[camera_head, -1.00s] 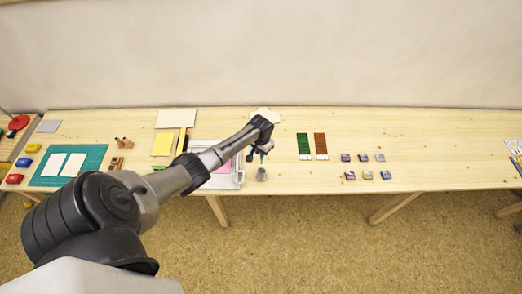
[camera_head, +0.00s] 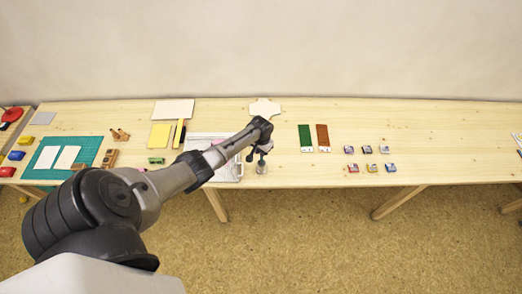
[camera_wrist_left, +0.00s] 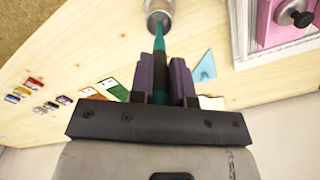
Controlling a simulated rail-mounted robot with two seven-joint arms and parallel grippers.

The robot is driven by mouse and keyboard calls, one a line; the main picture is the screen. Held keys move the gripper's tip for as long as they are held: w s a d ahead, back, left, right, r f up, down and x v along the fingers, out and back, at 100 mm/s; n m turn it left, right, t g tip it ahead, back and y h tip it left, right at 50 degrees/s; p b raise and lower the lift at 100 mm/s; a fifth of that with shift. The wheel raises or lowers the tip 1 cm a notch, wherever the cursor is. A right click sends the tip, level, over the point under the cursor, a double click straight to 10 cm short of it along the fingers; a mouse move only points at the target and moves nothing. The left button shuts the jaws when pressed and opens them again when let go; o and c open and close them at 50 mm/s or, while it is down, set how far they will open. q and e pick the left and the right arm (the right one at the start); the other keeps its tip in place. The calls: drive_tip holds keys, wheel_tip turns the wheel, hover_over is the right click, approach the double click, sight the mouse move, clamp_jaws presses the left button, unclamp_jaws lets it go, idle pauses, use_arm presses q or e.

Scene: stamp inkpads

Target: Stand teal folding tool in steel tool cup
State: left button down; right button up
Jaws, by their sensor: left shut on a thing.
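My left gripper (camera_head: 262,156) is right above the steel tool cup (camera_head: 261,169) near the front edge of the table. In the left wrist view its two dark fingers (camera_wrist_left: 161,80) are shut on the teal folding tool (camera_wrist_left: 159,42). The tool's narrow teal end points away from the fingers and overlaps the mouth of the steel cup (camera_wrist_left: 153,6), which is partly cut off by the frame. I cannot tell how deep the end is in the cup. My right gripper is not in view.
A white-framed tray (camera_head: 228,178) stands just left of the cup. Green (camera_head: 305,137) and brown (camera_head: 322,137) strips and several small inkpads (camera_head: 369,150) lie to the right. A light-blue triangle (camera_wrist_left: 205,68) lies near the cup.

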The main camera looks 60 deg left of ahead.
use_arm(q)
drive_tip(key=shift+f+b, duration=0.9)
drive_tip(key=shift+f, duration=0.8)
drive_tip(key=c, duration=1)
unclamp_jaws()
wheel_tip(320, 180, up, 13)
drive_tip(key=shift+p, duration=0.7)
drive_tip(key=shift+r, duration=0.4)
